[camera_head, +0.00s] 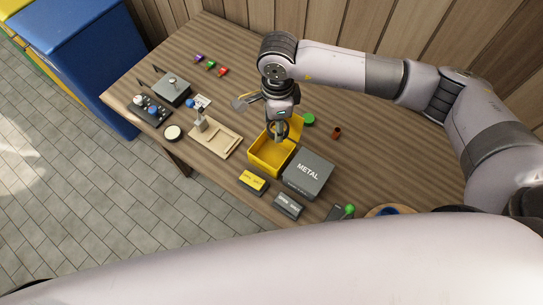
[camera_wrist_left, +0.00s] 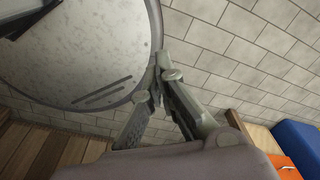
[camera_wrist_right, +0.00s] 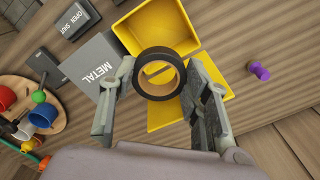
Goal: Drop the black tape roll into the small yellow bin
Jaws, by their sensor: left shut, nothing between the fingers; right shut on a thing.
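My right gripper (camera_head: 279,134) points down over the small yellow bin (camera_head: 268,158) in the head view. In the right wrist view this gripper (camera_wrist_right: 160,100) is shut on the black tape roll (camera_wrist_right: 137,75), a black ring with a tan inner core. The roll is held between the fingertips, in front of the open yellow bin (camera_wrist_right: 150,28).
A grey METAL box (camera_head: 309,174) stands right beside the bin. Yellow (camera_head: 252,182) and grey (camera_head: 288,205) label blocks lie in front. A green round thing (camera_head: 309,119) and a small red-brown cup (camera_head: 336,132) are behind right.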

